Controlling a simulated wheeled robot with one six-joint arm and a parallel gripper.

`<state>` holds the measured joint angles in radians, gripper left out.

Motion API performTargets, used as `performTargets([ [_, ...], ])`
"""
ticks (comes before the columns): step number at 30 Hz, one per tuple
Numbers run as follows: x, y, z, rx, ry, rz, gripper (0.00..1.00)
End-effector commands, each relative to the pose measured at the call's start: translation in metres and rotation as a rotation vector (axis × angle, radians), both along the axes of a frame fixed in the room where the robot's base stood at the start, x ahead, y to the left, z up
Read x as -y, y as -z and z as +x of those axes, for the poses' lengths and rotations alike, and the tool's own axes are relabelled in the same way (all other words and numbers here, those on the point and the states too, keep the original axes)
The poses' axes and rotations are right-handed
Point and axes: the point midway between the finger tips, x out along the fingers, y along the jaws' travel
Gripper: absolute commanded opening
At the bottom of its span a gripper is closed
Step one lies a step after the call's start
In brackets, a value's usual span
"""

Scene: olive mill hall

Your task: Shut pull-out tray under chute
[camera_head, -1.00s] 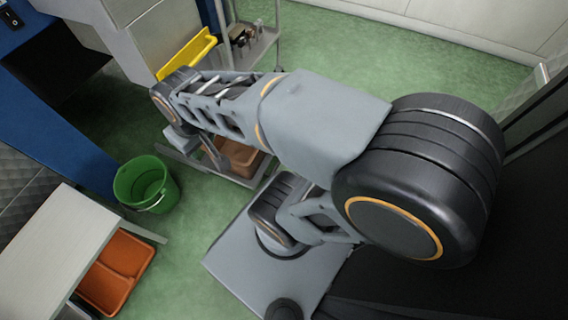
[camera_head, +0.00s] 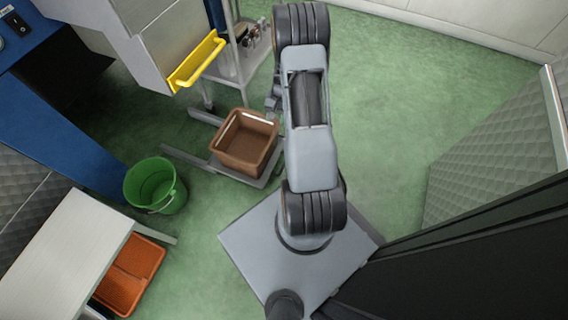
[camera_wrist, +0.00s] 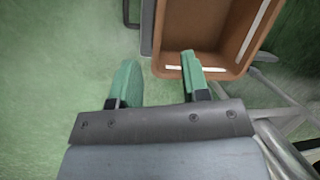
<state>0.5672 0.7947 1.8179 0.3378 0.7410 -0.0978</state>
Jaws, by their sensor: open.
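In the head view, a grey box-like front with a yellow bar handle (camera_head: 200,62) stands at the upper left; I take it for the pull-out tray (camera_head: 155,50). I cannot tell how far it is pulled out, and the chute is not clearly seen. My gripper (camera_wrist: 160,78) shows in the wrist view with two green fingers apart and nothing between them. It points down over the green floor, beside a brown bin. The handle and tray do not show in the wrist view. In the head view my arm hides most of the gripper, which is right of the handle and apart from it.
The brown bin (camera_head: 246,142) stands on a low grey frame below the handle. A grey shelf cart (camera_head: 240,65) holding small items stands right of the handle. A green bucket (camera_head: 155,186), white table (camera_head: 70,255) and orange tray (camera_head: 130,275) are at left. Floor right of my arm is clear.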

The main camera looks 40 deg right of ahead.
Motion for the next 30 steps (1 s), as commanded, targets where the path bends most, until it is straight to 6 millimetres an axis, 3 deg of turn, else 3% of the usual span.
performTargets([
  [1, 0.012, 0.027, -0.009, -0.026, 0.051, 0.027, 0.42],
  [3, 0.024, 0.058, -0.018, -0.047, 0.111, 0.053, 0.42],
  [9, 0.041, 0.123, -0.045, -0.087, 0.232, 0.107, 0.42],
  [17, 0.042, 0.163, -0.061, -0.106, 0.29, 0.133, 0.42],
  [30, 0.009, 0.237, -0.064, -0.108, 0.291, 0.134, 0.42],
])
